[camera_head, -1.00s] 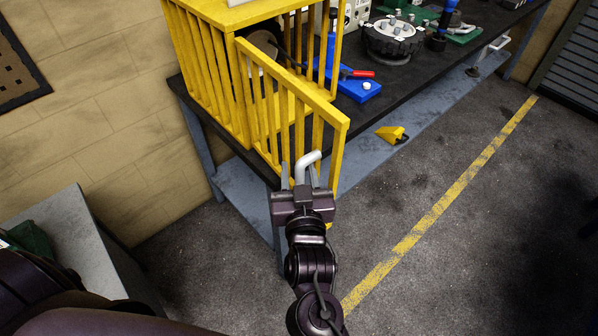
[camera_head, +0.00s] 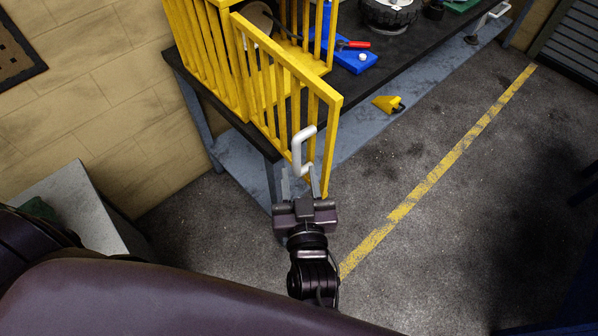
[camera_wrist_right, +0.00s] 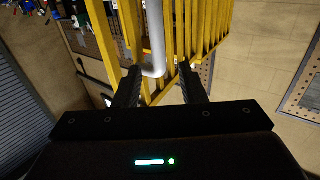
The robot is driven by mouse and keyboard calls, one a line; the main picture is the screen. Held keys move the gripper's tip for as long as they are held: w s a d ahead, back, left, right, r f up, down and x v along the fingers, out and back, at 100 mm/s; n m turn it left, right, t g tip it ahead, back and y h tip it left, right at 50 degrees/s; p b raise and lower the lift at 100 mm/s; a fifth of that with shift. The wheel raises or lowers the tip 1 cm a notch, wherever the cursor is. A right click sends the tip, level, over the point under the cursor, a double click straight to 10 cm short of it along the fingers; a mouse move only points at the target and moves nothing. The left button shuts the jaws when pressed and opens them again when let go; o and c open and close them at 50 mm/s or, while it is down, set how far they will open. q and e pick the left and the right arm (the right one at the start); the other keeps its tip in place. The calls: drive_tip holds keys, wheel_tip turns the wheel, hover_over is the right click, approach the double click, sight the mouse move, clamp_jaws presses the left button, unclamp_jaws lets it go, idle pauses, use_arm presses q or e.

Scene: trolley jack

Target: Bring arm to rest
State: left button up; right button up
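My right gripper (camera_head: 303,182) is in the lower middle of the head view, just below the white handle (camera_head: 299,152) of the yellow cage gate (camera_head: 290,85). Its two fingers are apart. In the right wrist view, the right gripper (camera_wrist_right: 158,85) is open, and the white handle (camera_wrist_right: 154,45) shows beyond and between the fingertips; nothing is gripped. The gate stands swung open from the yellow cage (camera_head: 205,60). A dark arm link of mine crosses the lower left of the head view. My left gripper is not in view.
The black workbench (camera_head: 390,60) holds a blue tool (camera_head: 350,60) and a red-handled tool (camera_head: 355,44). A yellow wedge (camera_head: 388,104) lies on the blue-grey lower shelf. A grey cabinet (camera_head: 75,205) is at left. The floor at right is open, with a yellow line (camera_head: 440,165).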

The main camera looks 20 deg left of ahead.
drive_tip(key=s+d+f+g+h+b, duration=0.15)
drive_tip(key=d+f, duration=0.35)
drive_tip(key=f, duration=0.9)
drive_tip(key=d+f+n+g+h+b, duration=0.1)
drive_tip(key=d+f+g+b, duration=0.2)
drive_tip(key=f, duration=1)
drive_tip(key=s+d+f+g+h+b, duration=0.1)
drive_tip(key=d+f+g+h, duration=0.15)
drive_tip(key=d+f, duration=0.75)
drive_tip(key=s+d+f+m+g+h+b, duration=0.1)
drive_tip(key=s+d+f+g, duration=0.2)
drive_tip(key=f, duration=0.4)
drive_tip(key=s+d+f+b, duration=0.1)
drive_tip(key=s+d+f, duration=0.2)
drive_tip(key=s+f, duration=0.3)
drive_tip(key=s+d+f+m+g+h+b, duration=0.15)
drive_tip(key=s+d+f, duration=0.25)
drive_tip(key=f, duration=0.4)
drive_tip(key=s+d+f+g+b, duration=0.1)
drive_tip(key=s+d+f+g, duration=0.1)
drive_tip(key=s, duration=0.4)
drive_tip(key=s+d+f+m+g+b, duration=0.1)
drive_tip(key=s+d+f+g, duration=0.1)
drive_tip(key=s+d+f, duration=0.3)
drive_tip(key=shift+s+f, duration=0.25)
drive_tip(key=shift+s, duration=0.8)
